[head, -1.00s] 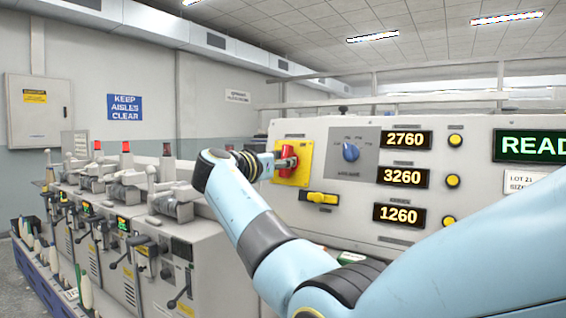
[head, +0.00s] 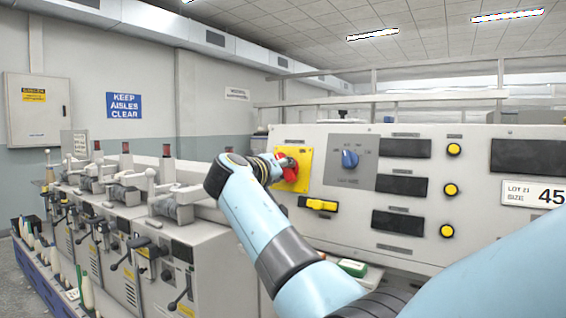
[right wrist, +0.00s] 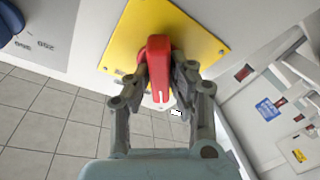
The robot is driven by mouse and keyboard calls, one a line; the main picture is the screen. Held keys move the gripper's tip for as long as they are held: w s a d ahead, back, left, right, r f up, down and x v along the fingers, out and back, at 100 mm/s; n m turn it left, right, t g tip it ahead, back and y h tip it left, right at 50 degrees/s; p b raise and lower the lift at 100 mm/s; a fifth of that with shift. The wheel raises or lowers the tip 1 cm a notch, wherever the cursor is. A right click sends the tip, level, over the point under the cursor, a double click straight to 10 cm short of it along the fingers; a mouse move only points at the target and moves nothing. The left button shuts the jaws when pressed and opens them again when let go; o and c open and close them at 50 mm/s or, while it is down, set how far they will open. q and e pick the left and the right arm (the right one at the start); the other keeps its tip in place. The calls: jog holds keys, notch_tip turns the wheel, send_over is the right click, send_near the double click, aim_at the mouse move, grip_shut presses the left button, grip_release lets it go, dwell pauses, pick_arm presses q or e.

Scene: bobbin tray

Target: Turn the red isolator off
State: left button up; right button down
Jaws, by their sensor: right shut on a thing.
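The red isolator handle (right wrist: 158,68) stands on its yellow plate (right wrist: 182,28) in the right wrist view. My right gripper (right wrist: 158,82) is shut on the handle, with one finger on each side of it. In the head view the yellow plate (head: 303,158) is on the grey panel, and the red handle (head: 288,170) is partly hidden behind my right gripper (head: 280,163). My left gripper is not in view.
The panel carries a blue rotary knob (head: 350,159), a yellow switch (head: 320,204), several yellow buttons and dark displays (head: 404,148). A row of winding machines (head: 180,255) stands at the left. Red lamps (head: 167,151) on them look unlit.

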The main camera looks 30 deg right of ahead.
jog(key=n+p, duration=0.3)
jog(key=n+y+p, duration=0.1)
jog(key=n+p, duration=0.2)
jog(key=n+y+p, duration=0.1)
jog(key=n+p, duration=0.1)
jog(key=p, duration=0.1)
jog(key=shift+r+n+t, duration=0.3)
jog(key=shift+r+n, duration=0.05)
jog(key=shift+n, duration=0.05)
jog(key=shift+f+n+y+p, duration=0.1)
jog(key=shift+n+y+p, duration=0.3)
jog(key=shift+n+p, duration=0.7)
jog(key=shift+f+p, duration=0.1)
jog(key=shift+p, duration=0.3)
jog(key=c, duration=1.2)
grip_release()
jog(key=shift+f, duration=0.1)
